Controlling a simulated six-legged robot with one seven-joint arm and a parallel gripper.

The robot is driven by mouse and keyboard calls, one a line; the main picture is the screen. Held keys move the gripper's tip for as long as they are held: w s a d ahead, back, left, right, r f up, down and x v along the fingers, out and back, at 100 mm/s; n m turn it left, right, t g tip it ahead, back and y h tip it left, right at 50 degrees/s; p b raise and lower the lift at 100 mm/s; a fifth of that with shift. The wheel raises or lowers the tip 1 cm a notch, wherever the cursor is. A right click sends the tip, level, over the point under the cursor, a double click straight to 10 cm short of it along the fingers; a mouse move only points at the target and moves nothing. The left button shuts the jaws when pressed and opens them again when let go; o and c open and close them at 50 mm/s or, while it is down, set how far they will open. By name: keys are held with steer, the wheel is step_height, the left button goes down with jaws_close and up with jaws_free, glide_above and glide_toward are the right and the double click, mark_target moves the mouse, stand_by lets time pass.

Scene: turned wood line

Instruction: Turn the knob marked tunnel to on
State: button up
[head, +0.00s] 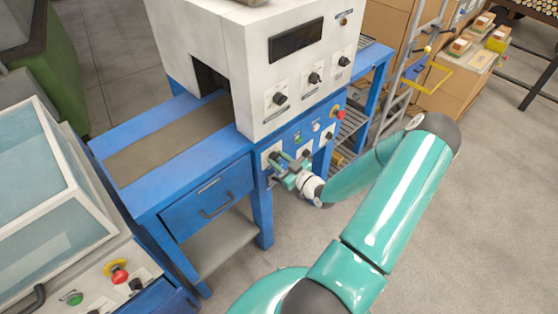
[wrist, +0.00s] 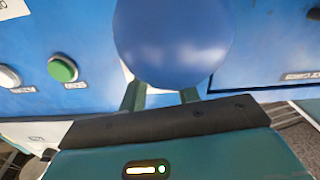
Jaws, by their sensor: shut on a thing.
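A white machine (head: 290,70) stands on a blue bench with a blue lower control panel (head: 320,122). My gripper (head: 278,163) is at the left end of this panel, its fingers shut over a knob in front of a white plate (head: 266,154). The fingers largely hide this knob, so its pointer and marking cannot be read. In the wrist view my gripper (wrist: 162,97) points at the blue panel. A large smooth blue rounded shape (wrist: 172,40) covers the fingertips there; I cannot tell whether it is the knob. Another dark knob (head: 305,153) sits to the right.
Beside the grip are a green button (wrist: 62,69) and a white button (wrist: 8,76). A red button (head: 338,114) is at the panel's right. Several dark knobs, one here (head: 280,98), are on the white face. A drawer (head: 207,199) is at left. Open floor (head: 450,230) lies right.

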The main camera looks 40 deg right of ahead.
steer(key=m, duration=1)
steer(key=shift+d, duration=0.15)
stand_by(0.5)
steer(key=o, duration=1)
steer(key=s, duration=1.4)
steer(key=shift+d, duration=0.15)
